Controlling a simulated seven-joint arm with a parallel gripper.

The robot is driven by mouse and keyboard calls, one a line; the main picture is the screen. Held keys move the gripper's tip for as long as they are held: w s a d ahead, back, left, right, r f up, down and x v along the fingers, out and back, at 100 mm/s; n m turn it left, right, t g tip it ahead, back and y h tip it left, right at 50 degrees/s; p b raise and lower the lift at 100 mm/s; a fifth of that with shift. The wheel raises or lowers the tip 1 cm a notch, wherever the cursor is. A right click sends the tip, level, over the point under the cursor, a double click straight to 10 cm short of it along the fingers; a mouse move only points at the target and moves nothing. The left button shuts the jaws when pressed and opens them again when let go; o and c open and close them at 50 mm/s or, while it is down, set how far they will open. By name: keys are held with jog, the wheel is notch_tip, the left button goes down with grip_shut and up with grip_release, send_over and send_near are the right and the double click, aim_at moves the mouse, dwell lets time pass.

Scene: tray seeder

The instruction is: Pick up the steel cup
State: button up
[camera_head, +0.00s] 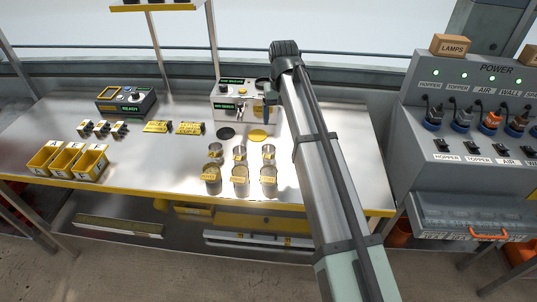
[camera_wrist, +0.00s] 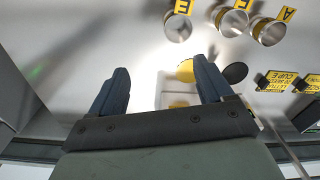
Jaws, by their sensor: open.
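Several steel cups with yellow labels stand in two rows on the bench. The back row has a left cup (camera_head: 215,150), a middle cup (camera_head: 239,153) and a right cup (camera_head: 268,152). The front row includes a cup (camera_head: 240,174) that looks brownish. Which one is meant I cannot tell. In the wrist view three cups show at the top: one (camera_wrist: 178,28), a second (camera_wrist: 231,22) and a third (camera_wrist: 269,31). My gripper (camera_wrist: 163,82) is open and empty, apart from the cups. In the head view it (camera_head: 271,98) hangs by the white machine, behind the cups.
The white machine (camera_head: 232,112) stands behind a black disc (camera_head: 226,133) and a yellow disc (camera_head: 258,135). Yellow bins (camera_head: 68,161) and small label plates (camera_head: 157,127) lie left. A dark control box (camera_head: 127,102) stands at back left. The grey power cabinet (camera_head: 470,110) stands right.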

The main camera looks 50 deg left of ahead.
jog(key=s+a, duration=0.1)
jog(key=s, duration=0.2)
send_near(269, 149)
jog(key=f, duration=0.2)
jog(key=s+d+f, duration=0.1)
jog(key=f, duration=0.5)
jog(key=shift+s+d, duration=0.15)
jog(key=shift+d, duration=0.05)
jog(key=shift+c, duration=0.3)
jog(key=c, duration=1)
